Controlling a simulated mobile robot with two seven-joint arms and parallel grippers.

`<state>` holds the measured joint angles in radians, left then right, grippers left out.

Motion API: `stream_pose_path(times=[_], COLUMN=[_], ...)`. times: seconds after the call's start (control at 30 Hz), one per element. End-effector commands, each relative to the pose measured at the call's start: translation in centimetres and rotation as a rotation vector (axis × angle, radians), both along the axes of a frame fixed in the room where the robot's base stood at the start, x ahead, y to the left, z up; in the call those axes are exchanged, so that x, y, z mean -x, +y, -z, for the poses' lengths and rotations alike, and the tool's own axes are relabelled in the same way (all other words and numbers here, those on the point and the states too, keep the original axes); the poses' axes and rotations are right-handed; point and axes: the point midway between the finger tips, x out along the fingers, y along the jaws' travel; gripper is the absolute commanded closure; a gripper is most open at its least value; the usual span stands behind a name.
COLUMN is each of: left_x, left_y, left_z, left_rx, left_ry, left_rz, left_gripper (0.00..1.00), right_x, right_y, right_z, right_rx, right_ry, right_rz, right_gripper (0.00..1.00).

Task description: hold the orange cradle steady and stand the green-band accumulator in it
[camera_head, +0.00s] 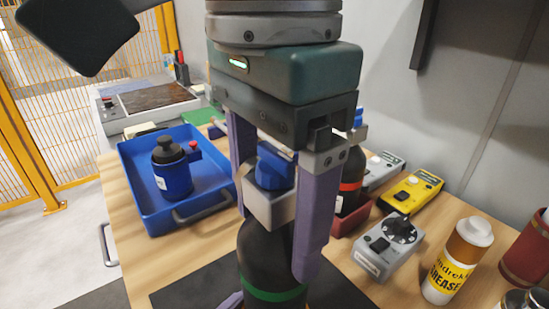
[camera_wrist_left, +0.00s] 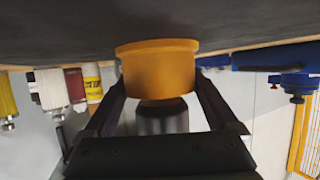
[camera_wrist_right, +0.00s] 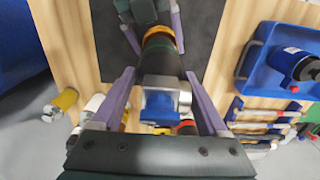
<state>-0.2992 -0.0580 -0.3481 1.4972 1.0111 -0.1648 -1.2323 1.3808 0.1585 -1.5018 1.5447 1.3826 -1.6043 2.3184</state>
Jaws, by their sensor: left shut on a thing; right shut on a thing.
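The green-band accumulator (camera_head: 268,258) is a dark bottle with a silver valve block and blue cap, standing about upright. My right gripper (camera_head: 272,235) is shut on its upper part, one purple finger on each side. The right wrist view shows its green band (camera_wrist_right: 160,42) just above the orange cradle's rim (camera_wrist_right: 158,31). In the left wrist view, which is upside down, the orange cradle (camera_wrist_left: 160,72) sits against the dark mat, and my left gripper (camera_wrist_left: 158,92) is shut on it. The accumulator's lower end lines up with the cradle; its seating depth is hidden.
A blue tray (camera_head: 215,208) with a blue canister (camera_head: 171,172) stands at left. A red-band accumulator (camera_head: 350,188) stands close behind my right gripper. A grey dial meter (camera_head: 388,248), a yellow meter (camera_head: 412,191) and a grease bottle (camera_head: 457,262) are at right.

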Motion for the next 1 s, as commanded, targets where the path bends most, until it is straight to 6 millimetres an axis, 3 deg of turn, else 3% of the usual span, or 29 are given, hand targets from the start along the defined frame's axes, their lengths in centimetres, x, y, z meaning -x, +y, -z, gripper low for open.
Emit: stream_pose_path(times=[0.17,0.93,0.97,1.0], left_x=[0.0,0.0,0.0,0.0], left_y=[0.0,0.0,0.0,0.0], left_z=[0.0,0.0,0.0,0.0], left_rx=[0.000,0.000,0.000,0.000], left_ry=[0.000,0.000,0.000,0.000], left_rz=[0.000,0.000,0.000,0.000], left_gripper=[0.74,0.74,0.74,0.74], right_x=[0.0,0.0,0.0,0.0], right_y=[0.0,0.1,0.1,0.1], right_z=[0.3,5.3,5.3,5.3], right_rx=[-0.002,-0.002,-0.002,-0.003], right_ry=[0.000,0.001,0.000,0.000], right_rz=[0.000,0.000,0.000,0.000], right_gripper=[1.00,1.00,0.22,0.18])
